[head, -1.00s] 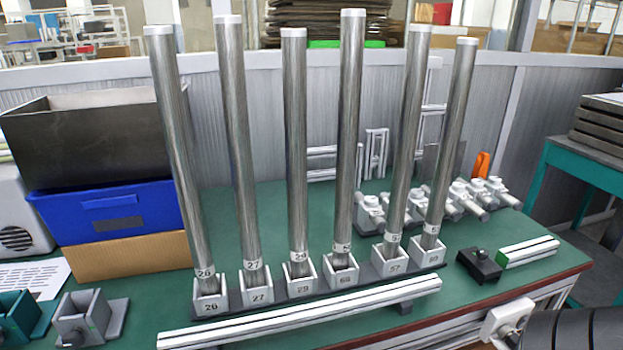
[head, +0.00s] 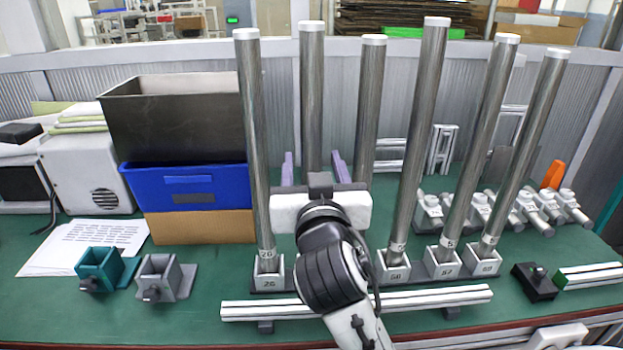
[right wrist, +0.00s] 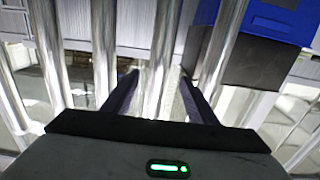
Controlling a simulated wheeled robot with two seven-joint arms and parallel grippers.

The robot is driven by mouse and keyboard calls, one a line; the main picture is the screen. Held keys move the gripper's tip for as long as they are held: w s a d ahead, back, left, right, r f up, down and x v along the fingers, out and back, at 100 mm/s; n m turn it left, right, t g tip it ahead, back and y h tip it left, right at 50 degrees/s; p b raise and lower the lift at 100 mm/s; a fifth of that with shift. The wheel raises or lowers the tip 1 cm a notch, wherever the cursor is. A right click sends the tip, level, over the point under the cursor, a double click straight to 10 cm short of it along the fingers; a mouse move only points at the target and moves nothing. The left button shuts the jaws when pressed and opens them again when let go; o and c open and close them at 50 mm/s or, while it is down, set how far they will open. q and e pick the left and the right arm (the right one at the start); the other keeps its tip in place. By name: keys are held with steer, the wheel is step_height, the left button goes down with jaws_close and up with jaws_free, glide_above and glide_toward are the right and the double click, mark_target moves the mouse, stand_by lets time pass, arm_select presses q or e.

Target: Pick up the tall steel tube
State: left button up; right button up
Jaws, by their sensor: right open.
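Several tall steel tubes with pale caps stand in numbered white sockets on a green bench. The second tube from the left (head: 311,95) has my right gripper (head: 313,168) in front of it. The gripper is open, with its purple fingers on either side of that tube. In the right wrist view this tube (right wrist: 162,60) stands between the two dark fingers (right wrist: 160,95); I cannot tell whether they touch it. My right arm hides its lower part and socket. The leftmost tube (head: 254,140) and third tube (head: 368,110) stand close on either side. My left gripper is out of view.
A blue bin (head: 190,186) under a dark metal box (head: 175,115) stands left of the tubes. A pale rail (head: 430,299) lies in front of the sockets. A teal holder (head: 97,268) and grey holder (head: 158,275) sit front left. Grey fittings (head: 480,208) are at right.

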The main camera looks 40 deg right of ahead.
mark_target(312, 149)
steer(key=x, duration=0.2)
steer(key=r+x, duration=0.1)
steer(key=x, duration=0.1)
steer(key=shift+p, duration=0.35)
steer(key=x, duration=0.2)
steer(key=p+x, duration=0.1)
steer(key=x, duration=0.3)
steer(key=shift+d+f, duration=0.1)
steer(key=shift+f, duration=0.25)
steer(key=shift+c, duration=0.3)
jaws_close()
steer(key=shift+r, duration=0.1)
